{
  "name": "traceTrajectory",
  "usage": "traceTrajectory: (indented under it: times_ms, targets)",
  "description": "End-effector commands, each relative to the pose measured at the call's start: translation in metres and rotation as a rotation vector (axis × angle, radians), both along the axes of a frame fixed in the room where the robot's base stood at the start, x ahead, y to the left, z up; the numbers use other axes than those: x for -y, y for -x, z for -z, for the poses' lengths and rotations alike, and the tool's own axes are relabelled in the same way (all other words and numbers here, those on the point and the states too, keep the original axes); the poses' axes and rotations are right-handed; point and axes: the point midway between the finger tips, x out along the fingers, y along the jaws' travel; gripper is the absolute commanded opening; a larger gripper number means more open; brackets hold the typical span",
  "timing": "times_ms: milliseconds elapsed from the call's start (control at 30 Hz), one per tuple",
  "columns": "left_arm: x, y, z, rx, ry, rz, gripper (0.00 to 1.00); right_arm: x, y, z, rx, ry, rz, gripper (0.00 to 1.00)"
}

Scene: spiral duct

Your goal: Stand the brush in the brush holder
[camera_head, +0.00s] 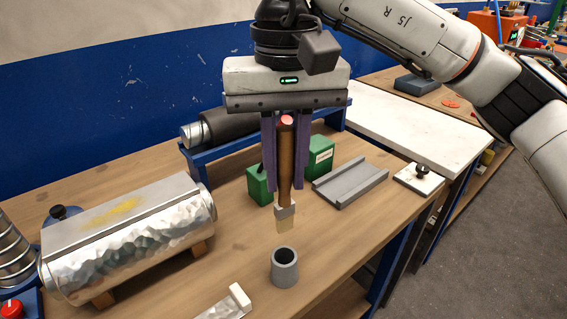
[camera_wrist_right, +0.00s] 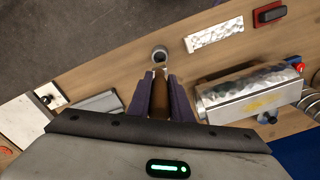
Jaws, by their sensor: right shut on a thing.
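The brush (camera_head: 286,170) has a brown wooden handle with a red tip, a grey ferrule and pale bristles. My right gripper (camera_head: 287,185) is shut on its handle between two purple fingers, and the brush hangs nearly upright, bristles down. The brush handle also shows between the fingers in the right wrist view (camera_wrist_right: 159,98). The grey brush holder (camera_head: 285,268) is a small open cup standing on the wooden bench, below the bristles and apart from them. It also shows in the right wrist view (camera_wrist_right: 160,55), just beyond the brush. My left gripper is not in view.
A crinkled silver duct (camera_head: 130,235) lies at the left of the bench. Green blocks (camera_head: 320,156) and a grey channel piece (camera_head: 350,182) are behind the brush. A silver foil piece with a white end (camera_head: 238,300) lies near the holder. The bench's right edge is close by.

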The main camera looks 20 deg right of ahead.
Motion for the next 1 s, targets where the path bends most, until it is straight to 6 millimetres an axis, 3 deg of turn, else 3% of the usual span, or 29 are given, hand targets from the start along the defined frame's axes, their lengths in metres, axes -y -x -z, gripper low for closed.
traceTrajectory:
  times_ms: [267,733,1000]
  targets:
    - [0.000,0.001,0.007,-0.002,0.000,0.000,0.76,0.000,0.001,0.007,-0.001,-0.001,-0.001,0.00]
    - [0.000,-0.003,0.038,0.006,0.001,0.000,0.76,0.000,0.001,0.050,0.000,-0.001,0.000,0.00]
    - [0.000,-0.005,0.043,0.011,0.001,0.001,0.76,0.000,0.001,0.059,0.000,-0.002,0.000,0.00]
